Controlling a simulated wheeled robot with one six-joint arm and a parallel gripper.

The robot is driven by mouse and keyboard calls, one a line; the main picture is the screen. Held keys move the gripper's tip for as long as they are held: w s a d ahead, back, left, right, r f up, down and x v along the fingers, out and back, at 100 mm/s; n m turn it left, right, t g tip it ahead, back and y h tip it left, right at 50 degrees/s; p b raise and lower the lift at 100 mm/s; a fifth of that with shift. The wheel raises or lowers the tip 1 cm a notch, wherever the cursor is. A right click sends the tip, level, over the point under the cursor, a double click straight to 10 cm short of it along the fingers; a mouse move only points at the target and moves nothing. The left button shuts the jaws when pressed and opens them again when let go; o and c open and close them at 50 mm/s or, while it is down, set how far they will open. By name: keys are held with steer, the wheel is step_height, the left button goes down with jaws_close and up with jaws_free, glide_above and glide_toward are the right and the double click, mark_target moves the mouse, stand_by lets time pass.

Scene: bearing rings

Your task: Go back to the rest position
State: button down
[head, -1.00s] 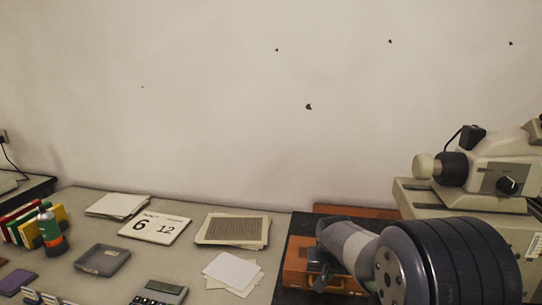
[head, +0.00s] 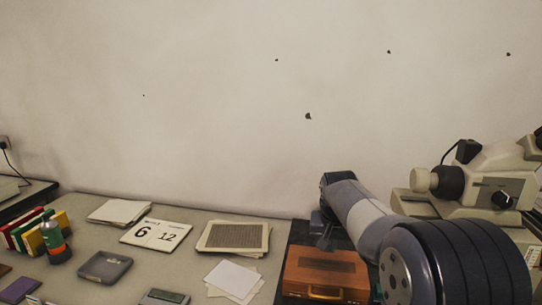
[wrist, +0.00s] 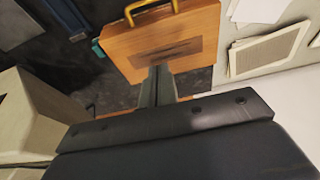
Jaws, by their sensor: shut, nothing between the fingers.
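My arm reaches in from the lower right of the head view. I cannot tell the exact gap between fingertips and case. No bearing rings are seen in these frames.
A microscope-like instrument (head: 480,185) stands close on the right. The wall behind is bare.

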steer(key=shift+v, duration=2.15)
